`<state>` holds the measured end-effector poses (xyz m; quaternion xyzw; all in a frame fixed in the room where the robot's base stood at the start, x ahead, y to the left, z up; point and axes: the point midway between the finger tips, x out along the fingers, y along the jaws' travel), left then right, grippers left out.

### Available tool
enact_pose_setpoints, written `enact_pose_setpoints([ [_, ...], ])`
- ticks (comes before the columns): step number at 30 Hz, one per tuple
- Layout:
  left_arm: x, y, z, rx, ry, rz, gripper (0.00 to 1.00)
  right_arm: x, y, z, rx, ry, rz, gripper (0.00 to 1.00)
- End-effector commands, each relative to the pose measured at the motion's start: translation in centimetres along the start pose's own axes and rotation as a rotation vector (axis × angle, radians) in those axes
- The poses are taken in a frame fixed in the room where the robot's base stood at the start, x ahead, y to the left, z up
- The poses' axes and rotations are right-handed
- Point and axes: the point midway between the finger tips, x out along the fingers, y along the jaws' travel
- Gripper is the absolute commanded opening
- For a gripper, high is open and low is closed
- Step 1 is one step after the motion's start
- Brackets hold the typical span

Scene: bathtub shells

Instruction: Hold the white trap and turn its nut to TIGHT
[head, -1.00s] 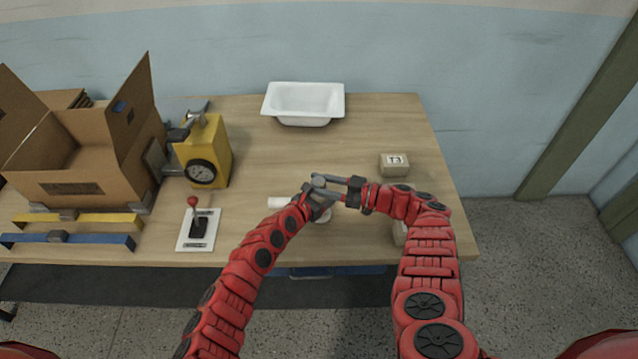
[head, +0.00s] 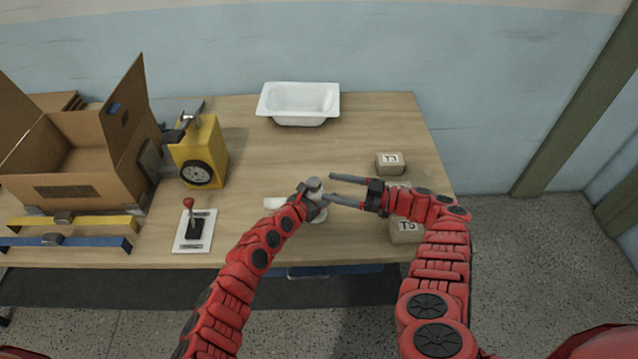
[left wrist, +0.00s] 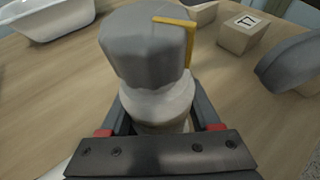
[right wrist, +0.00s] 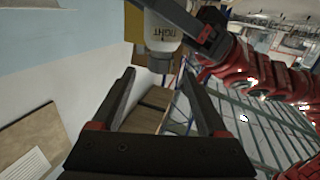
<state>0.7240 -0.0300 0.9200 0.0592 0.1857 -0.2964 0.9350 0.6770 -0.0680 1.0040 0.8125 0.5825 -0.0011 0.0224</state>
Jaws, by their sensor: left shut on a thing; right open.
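The white trap (left wrist: 165,105) stands in my left gripper (head: 314,197), whose fingers are shut around its neck. It also shows at the top of the right wrist view (right wrist: 160,45), with the word TIGHT on its side. Its grey faceted nut (head: 314,184) sits on top, above the fingers; the left wrist view shows the nut (left wrist: 145,45) large, with a yellow pointer (left wrist: 189,42) along its right side. My right gripper (head: 330,187) is open and empty just right of the nut, apart from it. In the head view the trap's lower body is partly hidden by my left gripper.
A white tub (head: 298,103) is at the back. A yellow gauge box (head: 203,150), a red-knobbed lever (head: 188,203) and an open carton (head: 75,185) are at left. The mid-table behind my grippers is clear.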

Motion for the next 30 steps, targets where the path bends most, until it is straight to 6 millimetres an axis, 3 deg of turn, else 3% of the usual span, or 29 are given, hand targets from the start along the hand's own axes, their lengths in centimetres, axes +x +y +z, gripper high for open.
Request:
enact_pose_setpoints([
  [3,0.0,-0.1,-0.1,-0.001,0.002,-0.002,0.00,-2.7,0.1,0.0,0.000,0.000,0.001,0.77],
  [9,0.0,-0.1,-0.1,-0.001,0.002,-0.002,0.00,-5.4,0.1,0.0,0.000,0.000,0.001,0.77],
  [23,0.0,-0.1,-0.1,-0.001,0.002,-0.002,0.00,-6.1,0.0,0.1,0.000,-0.003,0.002,0.77],
  [30,0.0,-0.1,-0.1,-0.001,0.001,-0.002,0.00,-7.8,0.3,1.4,-0.011,-0.049,0.075,0.77],
])
